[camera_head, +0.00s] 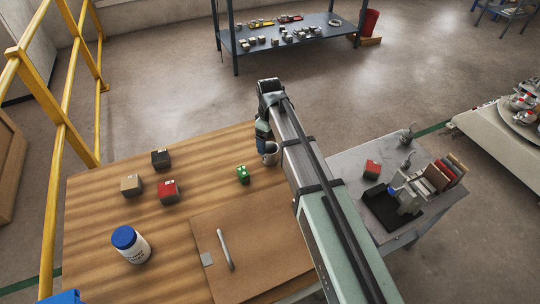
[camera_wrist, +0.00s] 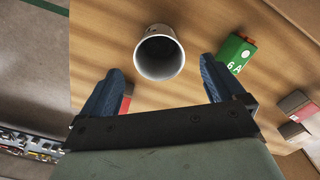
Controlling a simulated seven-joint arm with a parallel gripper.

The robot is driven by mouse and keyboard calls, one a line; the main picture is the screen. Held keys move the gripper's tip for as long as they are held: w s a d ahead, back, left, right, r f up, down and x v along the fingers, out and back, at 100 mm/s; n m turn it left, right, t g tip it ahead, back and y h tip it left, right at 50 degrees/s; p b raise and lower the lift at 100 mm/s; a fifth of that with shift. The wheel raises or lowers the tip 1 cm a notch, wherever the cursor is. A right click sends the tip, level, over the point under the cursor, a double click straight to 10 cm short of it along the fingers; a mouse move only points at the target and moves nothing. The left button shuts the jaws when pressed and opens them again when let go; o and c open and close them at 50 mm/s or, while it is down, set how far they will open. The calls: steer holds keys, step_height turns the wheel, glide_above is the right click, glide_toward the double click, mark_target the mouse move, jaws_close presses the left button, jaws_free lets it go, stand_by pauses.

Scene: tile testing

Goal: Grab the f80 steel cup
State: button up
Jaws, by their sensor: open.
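The steel cup (camera_wrist: 160,53) stands on the wooden table in the wrist view, its dark open mouth facing the camera. In the head view the cup (camera_head: 269,155) shows only in part, at the table's far right edge beside my arm. My gripper (camera_wrist: 160,75) is open and empty, with its two blue fingers apart. In the wrist view the cup lies between and slightly beyond the fingertips, and no contact shows. In the head view my gripper (camera_head: 264,140) is by the cup and is partly hidden by my arm.
A green block (camera_wrist: 237,52) lies close to the right finger; it also shows in the head view (camera_head: 243,174). Red (camera_head: 168,191), tan (camera_head: 131,185) and black (camera_head: 160,158) blocks and a blue-lidded jar (camera_head: 130,245) stand farther left. A side table at right holds a red block (camera_head: 373,169).

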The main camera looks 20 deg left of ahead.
mark_target(270, 152)
steer(key=shift+d+f, duration=0.15)
steer(key=shift+f, duration=3.25)
steer(key=c, duration=1.1)
